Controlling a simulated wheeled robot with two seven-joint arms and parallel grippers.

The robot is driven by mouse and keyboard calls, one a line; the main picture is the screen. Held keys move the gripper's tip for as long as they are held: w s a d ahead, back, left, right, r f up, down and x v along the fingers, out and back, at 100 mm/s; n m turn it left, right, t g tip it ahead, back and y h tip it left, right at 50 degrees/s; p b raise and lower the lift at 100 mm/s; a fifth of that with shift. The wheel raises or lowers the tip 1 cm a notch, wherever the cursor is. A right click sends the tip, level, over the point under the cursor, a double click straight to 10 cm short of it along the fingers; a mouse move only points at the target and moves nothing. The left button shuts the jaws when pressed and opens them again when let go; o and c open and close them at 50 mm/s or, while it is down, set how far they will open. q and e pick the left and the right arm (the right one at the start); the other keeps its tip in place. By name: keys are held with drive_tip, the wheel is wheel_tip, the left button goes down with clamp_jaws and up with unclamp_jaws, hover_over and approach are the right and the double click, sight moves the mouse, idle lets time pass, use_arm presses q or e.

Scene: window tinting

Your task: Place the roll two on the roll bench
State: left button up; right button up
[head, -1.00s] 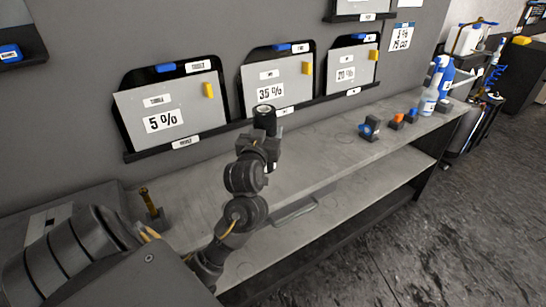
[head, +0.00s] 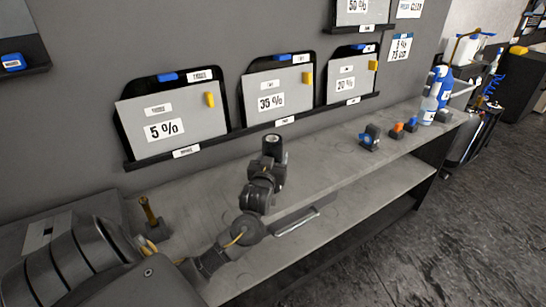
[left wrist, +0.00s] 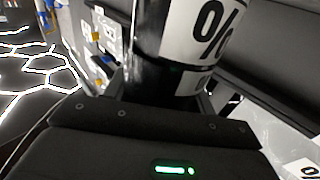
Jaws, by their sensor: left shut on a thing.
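My left gripper (head: 266,170) is shut on a dark roll (head: 271,143), held upright with its round open end facing up. In the left wrist view the roll (left wrist: 185,50) is black with a white label showing a "%" sign; its number is cut off. The jaws (left wrist: 160,105) sit around its lower part. The grey roll bench (head: 320,165) runs along the wall beneath and behind the gripper. I cannot tell whether the roll's lower end touches it. My right gripper is not in view.
Framed panels (head: 170,122) marked 5 %, 35 % and 20 % hang above the bench. A brass-coloured post (head: 148,212) stands at its left. Small tools (head: 370,137) and spray bottles (head: 430,105) stand at its right. The bench top between is clear.

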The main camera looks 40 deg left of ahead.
use_arm(q)
drive_tip(key=shift+f, duration=0.1)
drive_tip(key=o, duration=1.2)
drive_tip(key=shift+o, duration=0.2)
drive_tip(key=v, duration=1.2)
drive_tip(key=shift+b, duration=0.3)
